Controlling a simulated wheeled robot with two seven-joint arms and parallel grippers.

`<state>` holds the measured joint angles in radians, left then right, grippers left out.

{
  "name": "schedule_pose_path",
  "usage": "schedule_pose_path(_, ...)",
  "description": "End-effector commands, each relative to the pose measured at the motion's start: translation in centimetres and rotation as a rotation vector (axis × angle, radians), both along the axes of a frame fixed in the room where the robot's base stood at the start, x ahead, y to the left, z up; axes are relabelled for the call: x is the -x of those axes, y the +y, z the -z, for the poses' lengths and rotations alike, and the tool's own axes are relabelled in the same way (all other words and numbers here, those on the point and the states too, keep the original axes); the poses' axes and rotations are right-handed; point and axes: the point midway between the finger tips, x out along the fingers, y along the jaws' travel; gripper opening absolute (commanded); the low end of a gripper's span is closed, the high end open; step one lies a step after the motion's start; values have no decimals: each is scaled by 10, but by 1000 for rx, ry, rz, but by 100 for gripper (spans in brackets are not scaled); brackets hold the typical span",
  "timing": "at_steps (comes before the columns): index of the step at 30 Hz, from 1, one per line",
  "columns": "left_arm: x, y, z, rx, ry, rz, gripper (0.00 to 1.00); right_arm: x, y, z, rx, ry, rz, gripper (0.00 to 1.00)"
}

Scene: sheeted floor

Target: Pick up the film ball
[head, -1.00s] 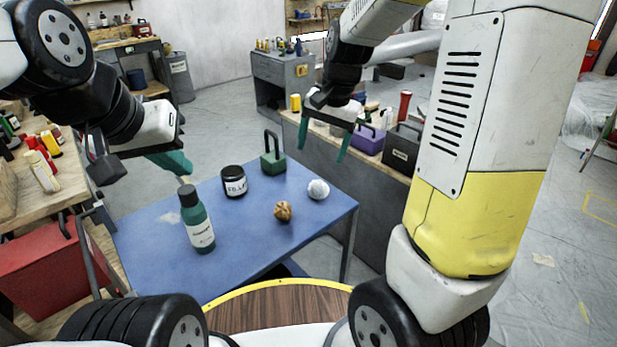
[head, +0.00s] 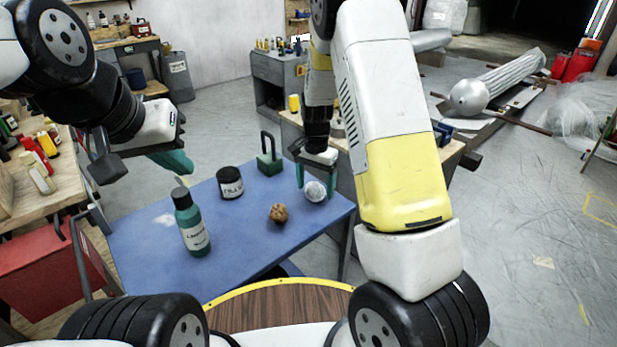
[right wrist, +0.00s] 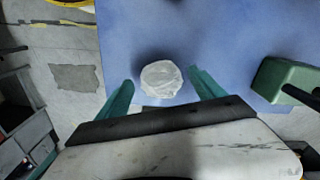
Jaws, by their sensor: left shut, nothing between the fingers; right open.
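The film ball (head: 315,192) is a crumpled, whitish, translucent ball on the blue table near its right edge. It also shows in the right wrist view (right wrist: 161,79), on the blue surface. My right gripper (head: 315,185) is open with its green fingers pointing down at the ball. In the right wrist view the fingertips (right wrist: 160,80) lie left and right of the ball, with a gap on each side; I cannot tell their exact height over the table. My left gripper (head: 185,165) is shut and empty over the table's left far side.
On the blue table (head: 150,255) stand a green bottle (head: 192,225), a black labelled jar (head: 230,182) and a green weight with a handle (head: 270,160); its green block also shows in the right wrist view (right wrist: 285,80). A brown crumpled ball (head: 278,213) lies left of the film ball.

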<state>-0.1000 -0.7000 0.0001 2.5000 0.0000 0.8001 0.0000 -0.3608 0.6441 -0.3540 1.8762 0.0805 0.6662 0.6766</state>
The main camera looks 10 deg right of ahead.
Motion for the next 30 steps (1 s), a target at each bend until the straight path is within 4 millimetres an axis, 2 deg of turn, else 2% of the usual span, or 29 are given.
schedule_pose_path(4,0,0,0,0,0,0,0,0,1,15,0,0,-1,78)
schedule_pose_path(11,0,0,0,0,0,0,0,0,1,16,0,-1,-1,78)
schedule_pose_path(14,0,0,0,0,0,0,0,0,1,16,0,-1,-2,62)
schedule_pose_path(21,0,0,0,0,0,0,0,0,1,16,0,-1,-2,15)
schedule_pose_path(22,0,0,0,0,0,0,0,0,1,16,0,-1,-2,12)
schedule_pose_path(30,0,0,0,0,0,0,0,0,1,11,-1,-2,-2,12)
